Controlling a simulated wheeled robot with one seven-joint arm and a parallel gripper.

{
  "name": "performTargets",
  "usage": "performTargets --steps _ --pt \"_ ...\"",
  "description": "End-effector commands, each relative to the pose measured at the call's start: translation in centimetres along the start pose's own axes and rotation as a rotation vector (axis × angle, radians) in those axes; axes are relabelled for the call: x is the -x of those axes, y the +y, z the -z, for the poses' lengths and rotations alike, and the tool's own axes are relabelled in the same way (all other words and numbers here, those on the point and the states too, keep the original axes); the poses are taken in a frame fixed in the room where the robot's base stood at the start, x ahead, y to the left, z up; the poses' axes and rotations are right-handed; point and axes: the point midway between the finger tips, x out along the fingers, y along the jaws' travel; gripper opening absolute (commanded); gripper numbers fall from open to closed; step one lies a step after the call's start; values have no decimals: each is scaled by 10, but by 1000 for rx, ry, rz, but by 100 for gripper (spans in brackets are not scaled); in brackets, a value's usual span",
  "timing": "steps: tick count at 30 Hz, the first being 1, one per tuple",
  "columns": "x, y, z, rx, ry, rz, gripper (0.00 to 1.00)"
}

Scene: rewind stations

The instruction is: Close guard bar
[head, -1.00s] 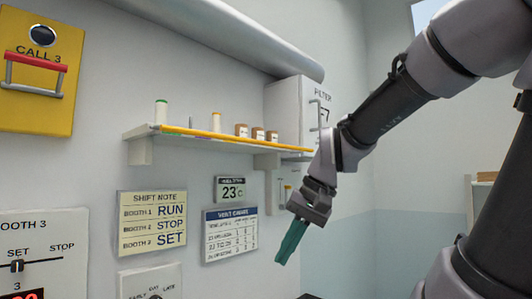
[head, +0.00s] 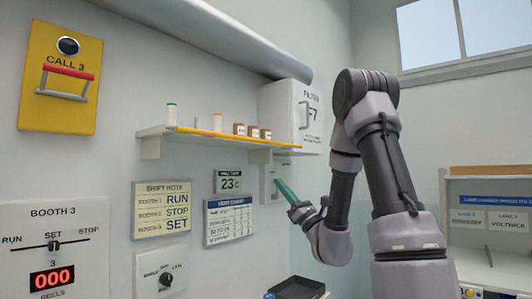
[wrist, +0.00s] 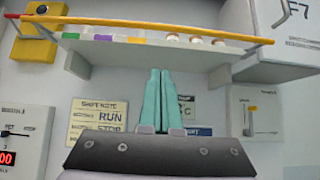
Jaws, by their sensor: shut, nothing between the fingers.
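The yellow guard bar (head: 232,136) runs along the front edge of the wall shelf (head: 150,148). In the wrist view the bar (wrist: 150,26) crosses above and in front of the shelf and reaches past its left end. I cannot tell whether it is latched. My gripper (head: 278,181), with teal fingers, is below the shelf's right end, pointing up and left. In the wrist view my gripper (wrist: 160,72) is shut and empty, its tips below the shelf and apart from the bar.
Small jars (head: 252,131) and spools (head: 171,114) stand on the shelf. A white filter box (head: 290,112) is at its right, with a slider panel (wrist: 253,112) below. The yellow call box (head: 60,78) and booth panel (head: 52,240) are left. A dark tray (head: 296,288) lies below.

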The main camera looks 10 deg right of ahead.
Motion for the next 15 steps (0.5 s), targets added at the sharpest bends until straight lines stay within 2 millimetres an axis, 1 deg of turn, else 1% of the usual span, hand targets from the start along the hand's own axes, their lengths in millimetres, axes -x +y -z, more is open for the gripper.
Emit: performTargets --steps 5,8,11,15 --pt "-17 3 -1 1 -3 -8 0" --pt "-32 3 -1 1 -3 -9 0" --pt "-49 3 -2 0 -4 -9 0" --pt "-78 3 -2 0 -3 -9 0"
